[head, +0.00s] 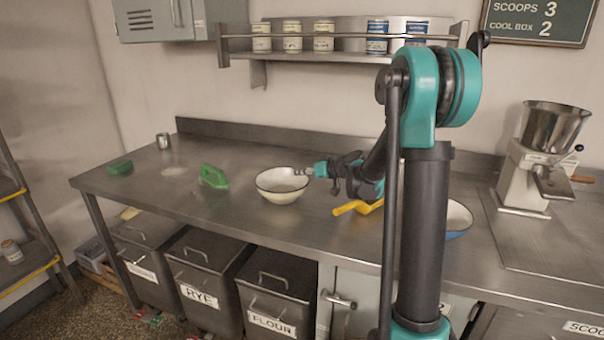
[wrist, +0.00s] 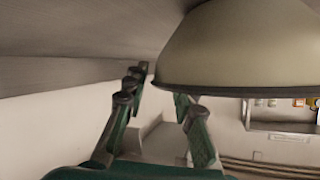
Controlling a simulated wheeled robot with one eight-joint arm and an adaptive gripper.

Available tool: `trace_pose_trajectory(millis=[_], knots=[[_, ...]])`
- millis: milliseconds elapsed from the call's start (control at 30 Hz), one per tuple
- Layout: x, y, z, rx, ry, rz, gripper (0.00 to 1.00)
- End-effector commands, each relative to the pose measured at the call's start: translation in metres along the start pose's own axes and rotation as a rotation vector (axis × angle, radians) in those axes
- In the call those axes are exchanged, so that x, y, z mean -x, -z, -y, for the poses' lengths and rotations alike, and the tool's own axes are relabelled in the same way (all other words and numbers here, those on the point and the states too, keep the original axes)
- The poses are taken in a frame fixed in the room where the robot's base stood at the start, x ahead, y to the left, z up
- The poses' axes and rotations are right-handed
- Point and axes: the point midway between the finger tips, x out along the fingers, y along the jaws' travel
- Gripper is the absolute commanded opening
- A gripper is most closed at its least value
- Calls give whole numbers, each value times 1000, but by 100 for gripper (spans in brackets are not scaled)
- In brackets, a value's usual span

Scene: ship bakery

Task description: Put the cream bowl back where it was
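The cream bowl (head: 281,190), with a dark rim and pale inside, sits upright on the steel bench (head: 225,147) near its front edge. My gripper (head: 302,172) reaches in from the right, at the bowl's right rim. In the wrist view, which is upside down, the bowl (wrist: 245,45) fills the upper right. There the fingers of my gripper (wrist: 160,84) are spread apart close to the bowl's rim. One fingertip is partly hidden behind the rim. I cannot tell whether either finger touches it.
A green object (head: 213,177) stands left of the bowl, with a pale patch (head: 173,171), a green block (head: 120,167) and a tin (head: 163,141) beyond. A yellow object (head: 357,207) and a blue-and-white bowl (head: 458,218) lie right, partly behind my arm. A grinder (head: 535,165) stands far right.

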Motion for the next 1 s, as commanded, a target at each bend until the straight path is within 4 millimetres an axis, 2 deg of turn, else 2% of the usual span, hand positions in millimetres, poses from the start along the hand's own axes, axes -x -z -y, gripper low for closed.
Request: trace_pose_trajectory(millis=[200, 333, 800, 1000], knots=[[1, 0, 0, 0, 0, 0, 26], [12, 0, -1, -2, -2, 0, 26], [99, 0, -1, -2, -3, -1, 26], [117, 0, 0, -1, -1, 0, 26]])
